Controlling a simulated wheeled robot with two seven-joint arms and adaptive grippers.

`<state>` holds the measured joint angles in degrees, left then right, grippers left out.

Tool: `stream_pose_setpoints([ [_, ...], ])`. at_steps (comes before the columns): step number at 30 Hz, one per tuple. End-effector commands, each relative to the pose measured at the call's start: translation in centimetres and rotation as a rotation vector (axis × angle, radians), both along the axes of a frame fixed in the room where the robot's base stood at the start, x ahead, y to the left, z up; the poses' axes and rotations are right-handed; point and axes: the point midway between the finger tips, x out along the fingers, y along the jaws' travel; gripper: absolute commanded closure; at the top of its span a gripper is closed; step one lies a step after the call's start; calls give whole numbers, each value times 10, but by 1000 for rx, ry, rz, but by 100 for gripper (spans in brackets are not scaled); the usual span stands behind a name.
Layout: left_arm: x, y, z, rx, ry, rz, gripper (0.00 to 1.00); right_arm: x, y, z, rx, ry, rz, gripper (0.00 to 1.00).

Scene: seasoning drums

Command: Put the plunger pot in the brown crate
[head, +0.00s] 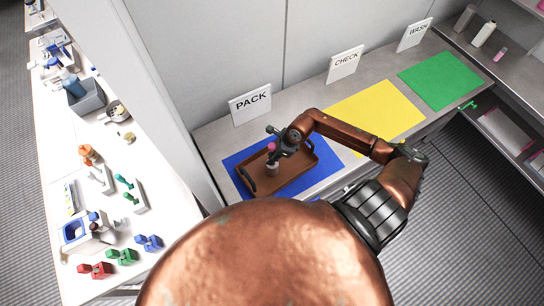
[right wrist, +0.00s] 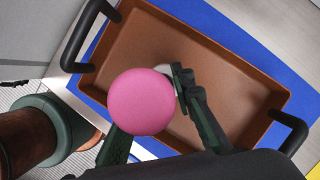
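The plunger pot has a round pink top (right wrist: 140,102) and a pale body (head: 271,169). It is upright, inside the outline of the brown crate (head: 303,157), toward its left part. I cannot tell whether its base touches the crate floor. My right gripper (head: 277,152) reaches down over the crate with its fingers around the pot. In the right wrist view one dark finger lies against the pale body, and the other fingertip is hidden behind the pink top. The crate also shows in the right wrist view (right wrist: 240,85), otherwise empty. My left gripper is out of view.
The crate, with dark end handles, lies on a blue mat (head: 325,160) by the PACK sign (head: 250,104). A yellow mat (head: 385,105) and a green mat (head: 440,78) lie further right. A white table (head: 150,205) with several coloured items stands left, beyond a partition.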

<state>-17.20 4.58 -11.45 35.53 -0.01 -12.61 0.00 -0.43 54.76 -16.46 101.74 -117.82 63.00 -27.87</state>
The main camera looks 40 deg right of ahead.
Motion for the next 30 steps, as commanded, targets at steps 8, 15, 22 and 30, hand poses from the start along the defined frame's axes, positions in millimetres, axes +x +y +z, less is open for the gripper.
stream_pose_setpoints([
  [8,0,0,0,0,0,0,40,0,0,0,0,0,0,60],
  [15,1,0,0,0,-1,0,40,0,0,0,-1,1,0,60],
  [22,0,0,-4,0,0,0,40,-5,-6,17,-5,0,1,60],
  [30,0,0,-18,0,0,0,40,-21,-21,69,-7,0,2,60],
])
